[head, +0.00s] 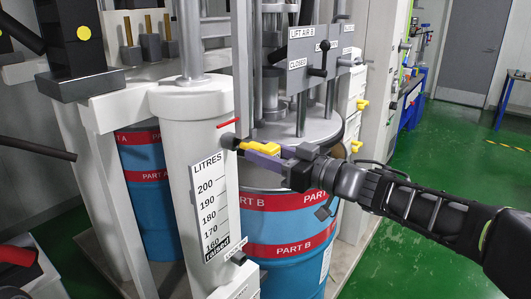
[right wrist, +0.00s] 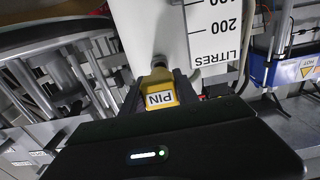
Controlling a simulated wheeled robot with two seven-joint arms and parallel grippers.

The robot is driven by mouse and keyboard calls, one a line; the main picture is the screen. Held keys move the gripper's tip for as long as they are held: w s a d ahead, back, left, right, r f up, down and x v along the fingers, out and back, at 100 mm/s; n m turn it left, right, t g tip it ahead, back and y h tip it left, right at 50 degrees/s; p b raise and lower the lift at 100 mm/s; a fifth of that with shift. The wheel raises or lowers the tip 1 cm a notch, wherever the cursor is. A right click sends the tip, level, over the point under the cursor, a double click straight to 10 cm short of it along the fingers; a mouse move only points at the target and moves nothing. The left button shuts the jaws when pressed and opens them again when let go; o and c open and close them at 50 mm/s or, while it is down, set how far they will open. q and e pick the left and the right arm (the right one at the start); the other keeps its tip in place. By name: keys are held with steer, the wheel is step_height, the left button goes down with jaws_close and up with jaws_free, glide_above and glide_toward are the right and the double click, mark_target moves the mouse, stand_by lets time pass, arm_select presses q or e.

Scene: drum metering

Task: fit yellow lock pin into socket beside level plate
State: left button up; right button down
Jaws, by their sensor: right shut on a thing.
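The yellow lock pin (head: 261,146) is held in my right gripper (head: 266,155), whose fingers are shut around it. In the right wrist view the pin's yellow block (right wrist: 160,96) carries a PIN label and sits between the fingers. The pin points left at the dark socket (head: 230,141) on the white column, beside the top of the LITRES level plate (head: 208,208). The pin's front end meets or nearly meets the socket; I cannot tell how deep it is. The plate also shows in the right wrist view (right wrist: 217,37). My left gripper is not in view.
A blue and red PART B drum (head: 285,268) stands below my right gripper. A grey LIFT AIR B panel (head: 307,58) with a black lever is above. A thin red bar (head: 229,122) sticks out above the socket. A label (head: 224,250) is low on the column. Green floor lies open at right.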

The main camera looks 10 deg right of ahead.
mark_target(250, 145)
steer(key=shift+p, duration=1.05)
stand_by(1.3)
steer(key=shift+p+x, duration=0.4)
steer(key=shift+x, duration=1.5)
steer(key=c, duration=0.8)
jaws_free()
steer(key=shift+c, duration=0.2)
steer(key=v, duration=0.7)
steer(key=shift+s+d+b, duration=0.25)
steer(key=shift+s+b, duration=0.1)
steer(key=shift+b, duration=0.1)
